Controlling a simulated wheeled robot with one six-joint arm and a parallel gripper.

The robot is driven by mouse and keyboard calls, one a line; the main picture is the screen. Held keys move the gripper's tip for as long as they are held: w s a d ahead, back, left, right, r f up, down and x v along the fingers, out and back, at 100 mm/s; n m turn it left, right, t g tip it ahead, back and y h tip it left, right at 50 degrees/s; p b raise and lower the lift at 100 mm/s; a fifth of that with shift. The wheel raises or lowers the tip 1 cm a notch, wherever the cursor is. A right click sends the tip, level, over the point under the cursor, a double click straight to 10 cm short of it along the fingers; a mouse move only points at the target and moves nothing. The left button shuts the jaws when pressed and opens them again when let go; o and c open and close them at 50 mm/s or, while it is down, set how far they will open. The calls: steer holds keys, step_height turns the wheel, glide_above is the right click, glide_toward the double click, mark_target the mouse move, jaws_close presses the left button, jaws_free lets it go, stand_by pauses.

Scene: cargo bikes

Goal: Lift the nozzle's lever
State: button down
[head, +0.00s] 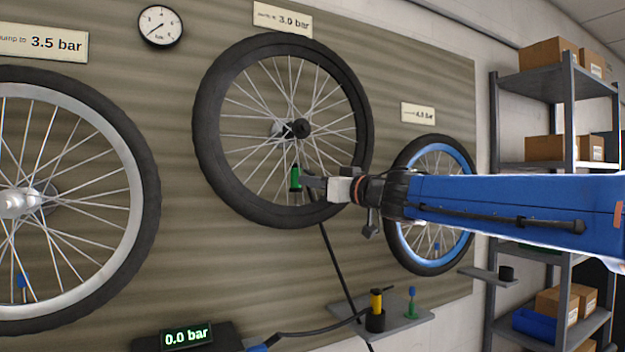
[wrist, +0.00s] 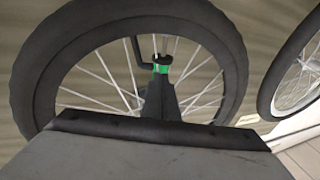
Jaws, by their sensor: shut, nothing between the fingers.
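A green nozzle (head: 295,178) with a dark end stands at the lower part of the middle wheel (head: 209,126), in front of the spokes. My gripper (head: 308,183) is shut and empty, its tips close to the right side of the nozzle. Whether they touch it I cannot tell. In the wrist view my gripper (wrist: 161,88) points at the green nozzle (wrist: 161,69), hiding its lower part. A thin black bent part (wrist: 134,52) shows just left of the nozzle; I cannot tell if it is the lever or the hose.
A black hose (head: 335,262) hangs below the wheel. A small shelf (head: 405,325) holds a yellow-and-black fitting (head: 376,308) and a green-and-blue one (head: 412,303). A display (head: 187,336) reads 0.0 bar. A blue-rimmed wheel (head: 396,238) sits behind my arm.

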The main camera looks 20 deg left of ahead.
steer(key=shift+r, duration=1.4)
steer(key=shift+d, duration=0.1)
steer(key=v, duration=0.9)
stand_by(0.4)
